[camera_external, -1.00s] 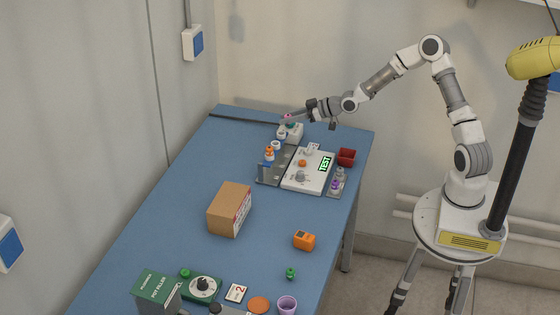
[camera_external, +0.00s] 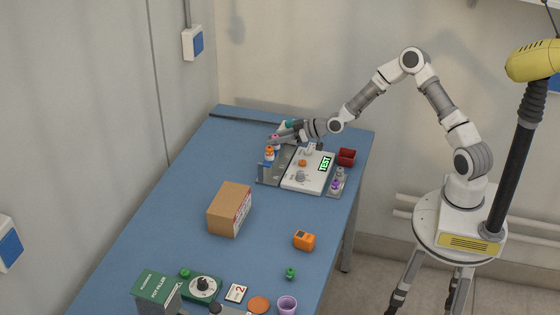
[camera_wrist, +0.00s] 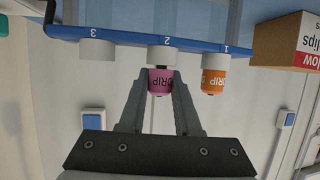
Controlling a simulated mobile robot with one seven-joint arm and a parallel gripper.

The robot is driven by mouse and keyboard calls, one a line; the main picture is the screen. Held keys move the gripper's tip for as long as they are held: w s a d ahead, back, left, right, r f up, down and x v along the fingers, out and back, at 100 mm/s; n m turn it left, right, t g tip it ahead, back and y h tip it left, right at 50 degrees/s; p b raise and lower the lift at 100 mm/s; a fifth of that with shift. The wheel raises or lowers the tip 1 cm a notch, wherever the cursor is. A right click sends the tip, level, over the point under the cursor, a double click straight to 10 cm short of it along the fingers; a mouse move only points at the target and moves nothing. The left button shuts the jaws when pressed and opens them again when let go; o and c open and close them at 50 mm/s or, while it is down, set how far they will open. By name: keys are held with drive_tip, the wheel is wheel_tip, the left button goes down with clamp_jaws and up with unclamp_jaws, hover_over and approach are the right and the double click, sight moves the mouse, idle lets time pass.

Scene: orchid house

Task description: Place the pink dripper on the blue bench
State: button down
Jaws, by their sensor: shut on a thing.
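The pink dripper (camera_wrist: 160,80) is between the fingers of my gripper (camera_wrist: 161,90) in the wrist view, which shows the scene upside down. My gripper is shut on it. The dripper is lined up with the white cup marked 2 on a blue-edged rack (camera_wrist: 130,36); I cannot tell how deep it sits or whether the cup carries it. In the external view my gripper (camera_external: 276,138) is low over the rack at the far end of the blue bench (camera_external: 165,215). The dripper shows there only as a small pink spot.
An orange dripper (camera_wrist: 213,80) stands at cup 1, close beside the fingers. Cup 3 (camera_wrist: 97,53) is empty.

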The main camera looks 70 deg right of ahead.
drive_tip(key=shift+f+b, duration=0.3)
drive_tip(key=c, duration=0.6)
unclamp_jaws()
drive_tip(key=shift+r, duration=0.1)
drive_tip(key=shift+r+p, duration=0.2)
drive_tip(key=shift+p, duration=0.6)
drive_tip(key=v, duration=1.6)
drive_tip(key=shift+s, duration=0.25)
drive_tip(key=shift+o, duration=0.4)
drive_tip(key=shift+s+r, duration=0.1)
drive_tip(key=shift+s, duration=0.35)
